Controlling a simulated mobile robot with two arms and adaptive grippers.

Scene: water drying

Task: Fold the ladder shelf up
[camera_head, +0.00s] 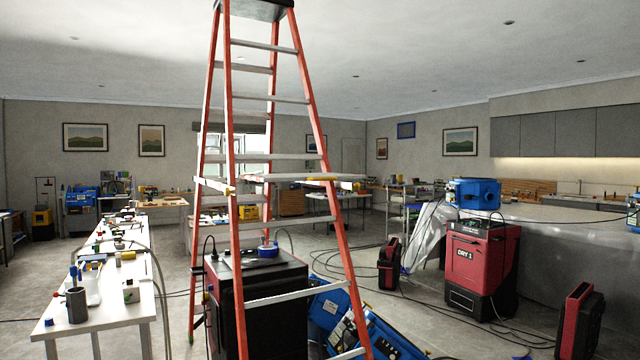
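An orange stepladder (229,110) with pale steps stands upright and spread open close in front of me, left of centre. Its top cap is at the upper edge of the picture. A pale ladder shelf (318,178) shows nearly edge-on at about the ladder's mid-height. It looks roughly level and reaches past the right orange rail. Yellow parts show along its edge and near the left rail. Neither of my grippers is in the picture.
A black and red machine (255,300) stands behind the ladder's lower part, with blue equipment (375,335) at its right. A white table (115,285) with small items is on the left. A red dryer (482,265) stands on the right. Cables cross the floor.

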